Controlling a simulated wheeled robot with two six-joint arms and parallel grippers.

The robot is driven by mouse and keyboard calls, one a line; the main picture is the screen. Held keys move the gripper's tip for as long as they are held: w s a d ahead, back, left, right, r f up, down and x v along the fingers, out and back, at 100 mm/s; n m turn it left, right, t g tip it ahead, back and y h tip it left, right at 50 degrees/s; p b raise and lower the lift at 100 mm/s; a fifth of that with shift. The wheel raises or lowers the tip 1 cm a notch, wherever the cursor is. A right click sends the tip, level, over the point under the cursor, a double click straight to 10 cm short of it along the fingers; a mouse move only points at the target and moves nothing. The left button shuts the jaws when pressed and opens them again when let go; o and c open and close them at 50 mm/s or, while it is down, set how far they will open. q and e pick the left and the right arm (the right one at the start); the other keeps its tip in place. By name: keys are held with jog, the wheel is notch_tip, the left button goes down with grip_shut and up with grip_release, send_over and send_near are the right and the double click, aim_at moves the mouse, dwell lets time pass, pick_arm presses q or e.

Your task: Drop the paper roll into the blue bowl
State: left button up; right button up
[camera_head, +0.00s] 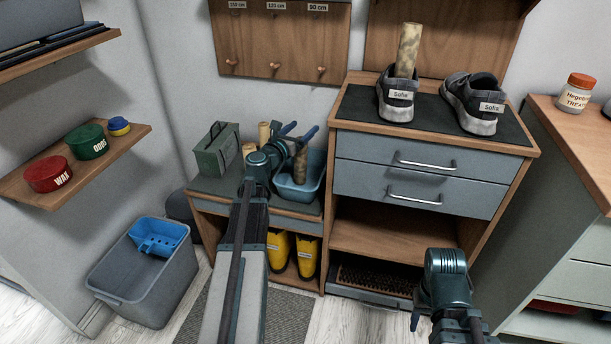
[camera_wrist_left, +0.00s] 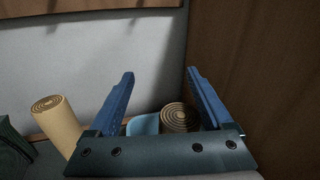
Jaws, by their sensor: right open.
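A tan paper roll (camera_head: 301,166) stands slightly tilted in the light blue bowl (camera_head: 292,193) on the low bench. In the left wrist view the roll's spiral end (camera_wrist_left: 180,118) shows beyond and between the fingers, with a bit of the bowl (camera_wrist_left: 143,124) beside it. My left gripper (camera_head: 299,132) is over the bowl, above the roll; its blue fingers (camera_wrist_left: 160,88) are spread apart with nothing between their tips. My right gripper (camera_head: 416,321) is low at the front, partly hidden by its wrist, open, away from the bowl.
More tan rolls (camera_head: 264,134) stand behind my left wrist, beside a green box (camera_head: 217,150). Another roll (camera_head: 408,48) stands in a shoe (camera_head: 396,102) on the drawer cabinet (camera_head: 420,158). A grey bin (camera_head: 135,275) and yellow boots (camera_head: 306,256) are lower down.

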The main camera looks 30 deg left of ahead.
pick_arm(q)
jog(key=s, duration=1.4)
jog(key=shift+a, duration=0.15)
dwell(0.4)
